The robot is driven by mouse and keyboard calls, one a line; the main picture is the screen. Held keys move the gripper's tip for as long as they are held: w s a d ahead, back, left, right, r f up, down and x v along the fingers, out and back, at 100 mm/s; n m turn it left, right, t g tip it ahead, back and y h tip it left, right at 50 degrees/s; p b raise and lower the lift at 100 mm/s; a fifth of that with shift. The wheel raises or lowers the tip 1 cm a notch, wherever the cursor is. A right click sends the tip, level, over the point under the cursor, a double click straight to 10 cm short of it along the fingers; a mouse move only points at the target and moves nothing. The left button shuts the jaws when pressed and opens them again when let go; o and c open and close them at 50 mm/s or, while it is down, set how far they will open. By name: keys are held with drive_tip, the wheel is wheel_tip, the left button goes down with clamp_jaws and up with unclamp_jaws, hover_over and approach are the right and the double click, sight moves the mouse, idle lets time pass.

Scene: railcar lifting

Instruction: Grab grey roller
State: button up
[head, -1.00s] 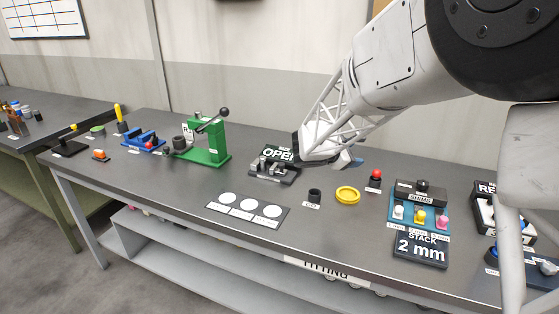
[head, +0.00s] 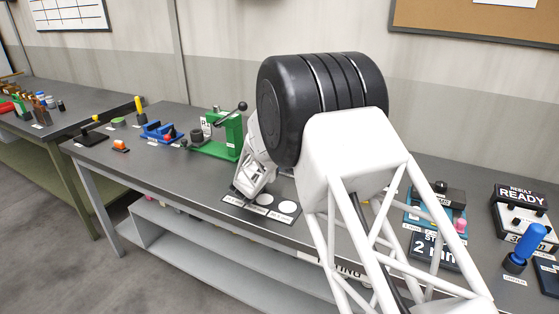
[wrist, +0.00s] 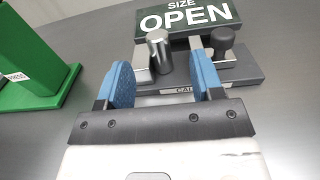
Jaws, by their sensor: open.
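A shiny grey roller (wrist: 158,52) stands upright on a dark gauge fixture (wrist: 262,76) in the wrist view. A sign on the fixture reads "SIZE OPEN". My gripper (wrist: 162,84) is open, with its two blue-padded fingers apart. From the wrist view the roller shows between the fingers, beyond or near their tips; I cannot tell the exact gap. In the head view my arm hides the fixture, the roller and the fingertips.
A darker knob-topped post (wrist: 222,42) stands right of the roller on the fixture. A green press (head: 222,137) stands to the left. A card with white circles (head: 262,206) lies near the bench's front edge. A blue-handled tool (head: 529,243) stands at the right.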

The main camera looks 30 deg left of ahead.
drive_tip(key=shift+a, duration=0.2)
drive_tip(key=shift+w, duration=1.25)
drive_tip(key=shift+w+f, duration=0.15)
drive_tip(key=shift+w, duration=2.45)
drive_tip(key=shift+c, duration=0.2)
